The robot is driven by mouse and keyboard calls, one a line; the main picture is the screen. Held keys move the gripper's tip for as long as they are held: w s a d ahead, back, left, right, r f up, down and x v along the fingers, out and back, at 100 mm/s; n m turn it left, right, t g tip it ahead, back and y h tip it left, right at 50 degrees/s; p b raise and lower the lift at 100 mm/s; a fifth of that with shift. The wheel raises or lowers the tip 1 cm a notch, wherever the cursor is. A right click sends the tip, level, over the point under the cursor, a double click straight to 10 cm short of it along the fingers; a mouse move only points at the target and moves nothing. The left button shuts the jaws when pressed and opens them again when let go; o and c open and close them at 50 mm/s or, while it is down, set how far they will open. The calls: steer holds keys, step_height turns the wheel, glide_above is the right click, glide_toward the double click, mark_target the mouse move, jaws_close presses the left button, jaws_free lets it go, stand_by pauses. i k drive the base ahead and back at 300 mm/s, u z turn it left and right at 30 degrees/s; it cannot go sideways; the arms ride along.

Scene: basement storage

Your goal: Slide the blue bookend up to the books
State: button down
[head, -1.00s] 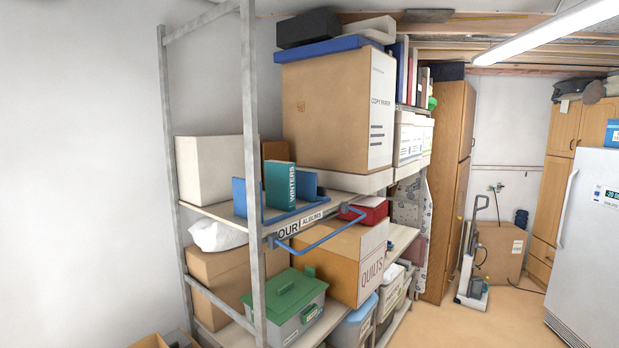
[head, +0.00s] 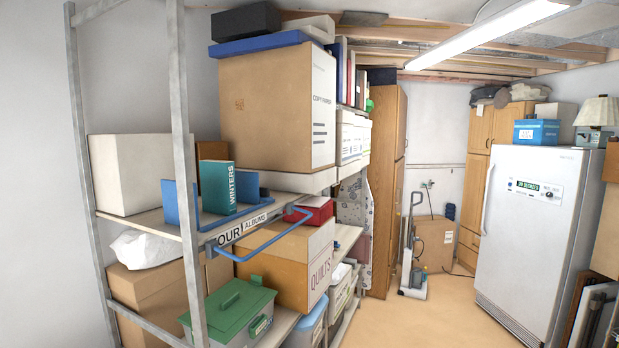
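On the shelf's middle board (head: 142,222), a blue upright plate (head: 170,204), looking like a bookend, stands left of a teal book (head: 218,188) marked WINTERS. A gap shows between plate and book, partly behind the grey post. Another blue piece (head: 252,187) shows right of the book, partly hidden by it; I cannot tell whether it belongs to the same bookend. A brown upright thing (head: 212,150), perhaps another book, stands behind the teal one. My gripper is not in view.
A blue rail (head: 268,256) sticks out in front of the shelf edge. A grey post (head: 183,130) stands before the board. A white box (head: 140,172) is at the board's left, a big carton (head: 265,105) above right. Floor (head: 400,322) right of the shelf is clear.

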mark_target(249, 191)
steer(key=z, duration=1.05)
steer(key=i, duration=2.35)
steer(key=u, duration=1.35)
